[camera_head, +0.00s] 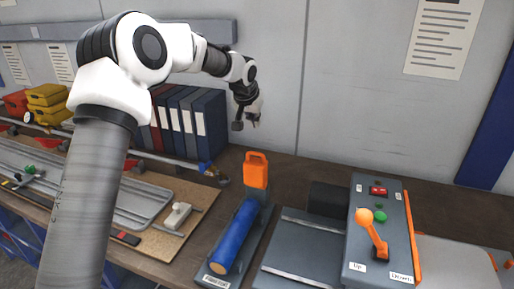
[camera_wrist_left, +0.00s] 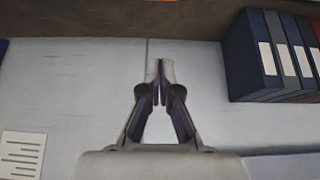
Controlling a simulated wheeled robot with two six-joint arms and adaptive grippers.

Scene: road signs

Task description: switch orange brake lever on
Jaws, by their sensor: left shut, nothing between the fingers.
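An orange handle (camera_head: 256,170) stands upright at the far end of a blue cylinder (camera_head: 234,236) on a grey base on the workbench. A second orange lever with a round knob (camera_head: 372,234) rises from a grey control box to the right. I cannot tell from the pictures which of the two is the brake lever. My left gripper (camera_head: 246,122) is in the air above and behind the orange handle, near the wall, touching nothing. In the wrist view its fingers (camera_wrist_left: 161,72) are shut and empty. An orange patch (camera_wrist_left: 287,9) shows at that view's top edge.
Blue binders (camera_head: 200,120) stand against the wall, left of my gripper. The control box (camera_head: 358,268) carries a green knob (camera_head: 380,216) and a red switch (camera_head: 378,190). Yellow cases (camera_head: 47,100) and grey trays (camera_head: 145,205) are on the left. The wall is close behind the gripper.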

